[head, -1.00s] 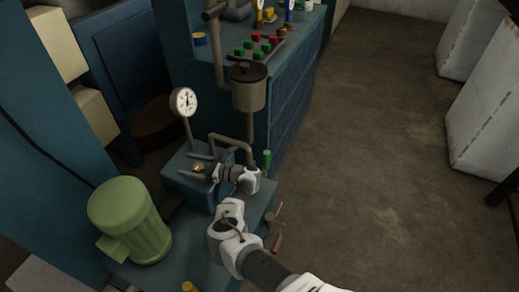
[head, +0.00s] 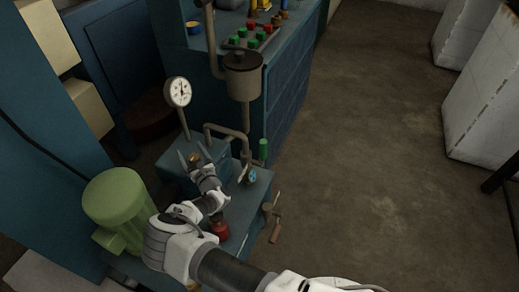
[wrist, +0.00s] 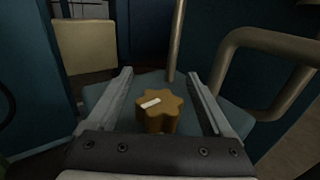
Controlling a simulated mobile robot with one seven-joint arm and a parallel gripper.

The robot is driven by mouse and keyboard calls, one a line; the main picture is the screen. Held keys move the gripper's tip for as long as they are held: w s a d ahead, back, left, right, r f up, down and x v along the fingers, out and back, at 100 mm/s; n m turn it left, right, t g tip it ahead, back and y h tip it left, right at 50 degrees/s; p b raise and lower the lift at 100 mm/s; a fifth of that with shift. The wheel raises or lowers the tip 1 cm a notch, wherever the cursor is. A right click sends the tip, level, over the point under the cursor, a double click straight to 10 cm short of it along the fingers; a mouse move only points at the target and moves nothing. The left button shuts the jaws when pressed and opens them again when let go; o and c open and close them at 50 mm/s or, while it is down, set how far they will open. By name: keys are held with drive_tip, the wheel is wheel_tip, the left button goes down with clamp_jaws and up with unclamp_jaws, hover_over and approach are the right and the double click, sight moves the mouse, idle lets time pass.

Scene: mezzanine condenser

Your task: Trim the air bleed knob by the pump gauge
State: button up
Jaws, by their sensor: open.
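The air bleed knob (wrist: 158,107) is a brass-coloured, lobed knob with a white mark on top. In the wrist view it sits between the two fingers of my open gripper (wrist: 160,100), with a gap on each side. In the head view the knob (head: 194,158) shows small on the blue pump block (head: 172,158), between my fingertips (head: 193,160). The pump gauge (head: 179,92) is a round white dial on a thin stem just behind the block. The stem (wrist: 177,40) also shows behind the knob in the wrist view.
A green motor (head: 118,205) stands left of my arm. A bent pipe (head: 228,132) rises close right of the block, below a brown pot (head: 243,75). A red knob (head: 220,230), a blue handle (head: 252,175) and a crank (head: 274,222) are nearby.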

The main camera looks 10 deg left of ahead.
drive_tip(key=shift+w+d+f+m+t+h+b, duration=0.15)
drive_tip(key=shift+m+t+h+b, duration=0.4)
drive_tip(key=shift+b, duration=0.45)
drive_tip(key=shift+s+d+f+m+t+h+b, duration=0.1)
drive_tip(key=shift+m+t+h+b, duration=0.25)
drive_tip(key=shift+h+b, duration=0.5)
drive_tip(key=m+h+b, duration=0.1)
drive_tip(key=b, duration=0.1)
drive_tip(key=m+t+h+b, duration=0.1)
drive_tip(key=b, duration=0.1)
drive_tip(key=m+h+b, duration=0.1)
drive_tip(key=b, duration=0.2)
drive_tip(key=shift+w+d+h, duration=0.2)
drive_tip(key=shift+d+h, duration=0.1)
drive_tip(key=shift+h, duration=0.1)
drive_tip(key=shift+t+b, duration=0.3)
drive_tip(key=shift+b, duration=0.25)
